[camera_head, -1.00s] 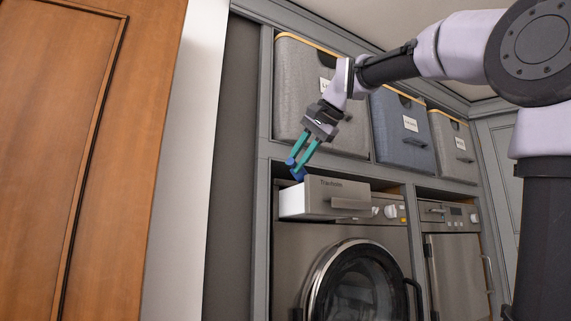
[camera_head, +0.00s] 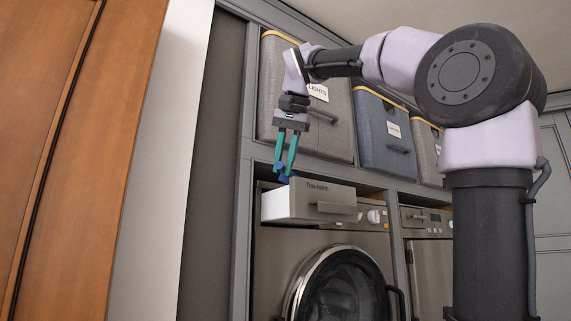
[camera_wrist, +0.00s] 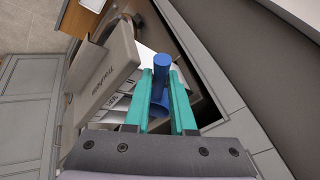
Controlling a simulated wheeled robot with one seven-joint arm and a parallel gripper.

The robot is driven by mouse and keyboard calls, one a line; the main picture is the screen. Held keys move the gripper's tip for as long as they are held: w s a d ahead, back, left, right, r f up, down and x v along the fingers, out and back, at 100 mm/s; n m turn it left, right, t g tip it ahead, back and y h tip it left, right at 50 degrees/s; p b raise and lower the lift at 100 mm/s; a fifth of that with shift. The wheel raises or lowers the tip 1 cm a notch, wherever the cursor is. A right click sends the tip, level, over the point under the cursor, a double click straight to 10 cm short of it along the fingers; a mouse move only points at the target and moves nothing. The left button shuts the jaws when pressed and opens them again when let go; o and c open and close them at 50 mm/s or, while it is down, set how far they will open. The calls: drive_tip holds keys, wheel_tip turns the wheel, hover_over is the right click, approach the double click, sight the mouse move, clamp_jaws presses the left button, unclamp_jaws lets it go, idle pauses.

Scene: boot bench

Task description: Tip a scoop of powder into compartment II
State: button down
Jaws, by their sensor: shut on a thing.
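My gripper (camera_head: 286,160) is shut on a blue scoop (camera_head: 283,177) and points down with its teal fingers. The scoop hangs just above the open dispenser drawer (camera_head: 290,203) of the washing machine, near its left part. In the wrist view the scoop (camera_wrist: 176,78) sits between the fingers (camera_wrist: 160,82), over the drawer's white inside. The drawer's grey front (camera_wrist: 108,72) is on the left there. White labelled parts (camera_wrist: 118,102) show inside, partly behind the fingers. I cannot make out which compartment is II, nor whether powder is in the scoop.
The washing machine (camera_head: 275,250) has a round door below the drawer. Fabric bins, one grey (camera_head: 340,130) and one blue (camera_head: 375,130), stand on the shelf above, close to my gripper. A wooden door (camera_head: 70,150) is at the left. Another appliance (camera_head: 425,260) stands at the right.

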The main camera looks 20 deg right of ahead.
drive_tip(key=shift+w+a+g+h, duration=0.1)
drive_tip(key=shift+a+g+h, duration=0.1)
drive_tip(key=shift+g+h, duration=0.45)
drive_tip(key=shift+r+n+h, duration=0.3)
drive_tip(key=shift+h, duration=0.15)
drive_tip(key=shift+r, duration=1.8)
